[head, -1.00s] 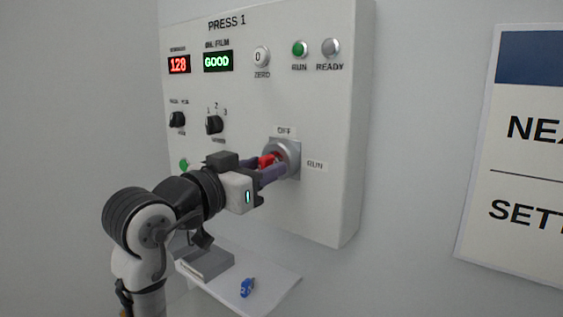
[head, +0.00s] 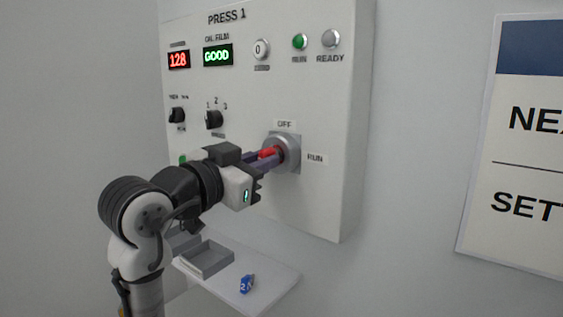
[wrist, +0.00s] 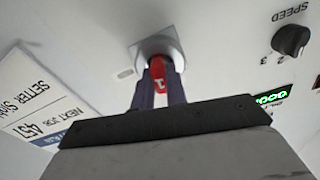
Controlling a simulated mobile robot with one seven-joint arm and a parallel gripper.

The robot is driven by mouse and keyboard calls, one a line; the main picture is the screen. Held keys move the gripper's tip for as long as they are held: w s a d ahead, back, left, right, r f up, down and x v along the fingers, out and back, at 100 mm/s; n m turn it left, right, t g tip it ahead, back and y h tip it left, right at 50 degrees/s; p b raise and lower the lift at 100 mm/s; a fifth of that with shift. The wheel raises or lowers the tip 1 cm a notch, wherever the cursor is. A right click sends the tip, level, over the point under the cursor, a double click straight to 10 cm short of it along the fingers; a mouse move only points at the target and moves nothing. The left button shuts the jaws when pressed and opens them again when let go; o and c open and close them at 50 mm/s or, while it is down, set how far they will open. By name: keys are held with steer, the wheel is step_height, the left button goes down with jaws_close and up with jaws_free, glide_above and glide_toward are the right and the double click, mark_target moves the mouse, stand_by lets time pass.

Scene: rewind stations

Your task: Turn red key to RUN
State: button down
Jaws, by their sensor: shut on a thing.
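The red key (head: 268,152) sits in the round grey key switch (head: 290,152) on the front of the PRESS 1 panel. An OFF label (head: 284,124) is above the switch and a RUN label (head: 315,158) is to its right. My gripper (head: 270,158) is shut on the red key, with its purple fingers on either side of it. In the wrist view, the red key (wrist: 158,76) shows between the fingers, with a white mark on it. The fingers hide part of the key, so its exact angle is hard to tell.
The panel (head: 270,205) also carries a red 128 display, a green GOOD display, a ZERO button, black knobs and lamps. Below, a shelf (head: 268,283) holds a grey tray (head: 208,262) and a blue tagged item (head: 246,284). A wall sign (head: 520,150) hangs at the right.

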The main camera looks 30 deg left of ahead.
steer(key=shift+m+b, duration=0.9)
steer(key=shift+m, duration=1.3)
steer(key=shift+f, duration=0.1)
steer(key=shift+a+m+b, duration=0.1)
steer(key=shift+m+b, duration=1.2)
steer(key=shift+m, duration=2)
steer(key=m+b, duration=0.1)
steer(key=m, duration=0.5)
steer(key=shift+m+b, duration=0.3)
steer(key=shift+b, duration=0.1)
steer(key=c, duration=1.3)
jaws_free()
steer(key=shift+r, duration=0.2)
steer(key=shift+c, duration=0.2)
